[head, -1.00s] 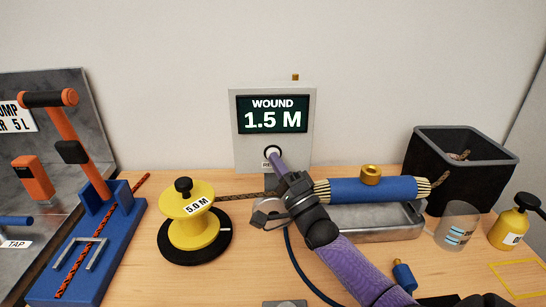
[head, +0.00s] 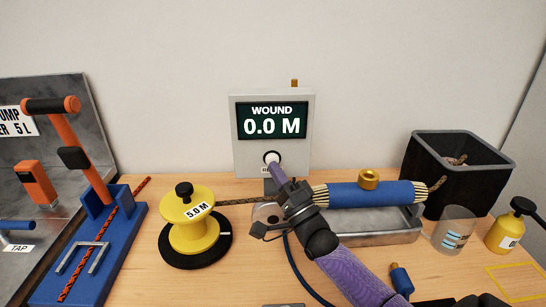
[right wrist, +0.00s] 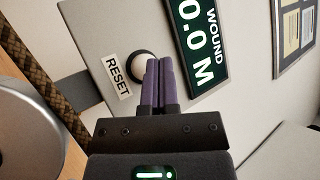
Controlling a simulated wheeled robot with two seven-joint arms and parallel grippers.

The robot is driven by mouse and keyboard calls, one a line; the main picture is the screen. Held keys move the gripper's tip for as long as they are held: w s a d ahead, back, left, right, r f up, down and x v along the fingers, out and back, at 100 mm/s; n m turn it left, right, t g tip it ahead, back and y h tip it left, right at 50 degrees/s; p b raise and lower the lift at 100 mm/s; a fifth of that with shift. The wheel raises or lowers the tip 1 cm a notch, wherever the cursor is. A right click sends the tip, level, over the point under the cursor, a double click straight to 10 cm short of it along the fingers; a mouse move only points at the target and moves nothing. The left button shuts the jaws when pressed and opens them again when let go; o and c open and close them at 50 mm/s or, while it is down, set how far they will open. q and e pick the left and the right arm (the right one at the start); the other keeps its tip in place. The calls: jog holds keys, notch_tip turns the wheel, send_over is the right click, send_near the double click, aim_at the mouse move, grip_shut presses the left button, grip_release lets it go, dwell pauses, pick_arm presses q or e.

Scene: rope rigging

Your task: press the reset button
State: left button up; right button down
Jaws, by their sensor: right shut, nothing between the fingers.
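The grey counter box (head: 302,150) stands at the back of the table, and its screen (head: 272,121) reads WOUND 0.0 M. The white reset button (right wrist: 137,67) sits in a dark ring on the box's face, beside a RESET label (right wrist: 117,77). My right gripper (head: 272,164) is shut and empty, with its purple fingertips at the button. In the right wrist view the fingertips (right wrist: 160,66) overlap one edge of the button; I cannot tell whether they touch it. My left gripper is not in view.
A yellow spool (head: 190,225) marked 5.0 M stands left of my right arm, with a rope running right from it. A blue roller (head: 370,194) over a metal tray (head: 375,230) lies right of it. A black bin (head: 455,185) stands at the back right.

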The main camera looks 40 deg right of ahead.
jog(key=s+a+p, duration=0.3)
jog(key=s, duration=0.1)
jog(key=shift+a+p, duration=0.15)
jog(key=shift+p, duration=0.15)
dwell(0.4)
dwell(0.6)
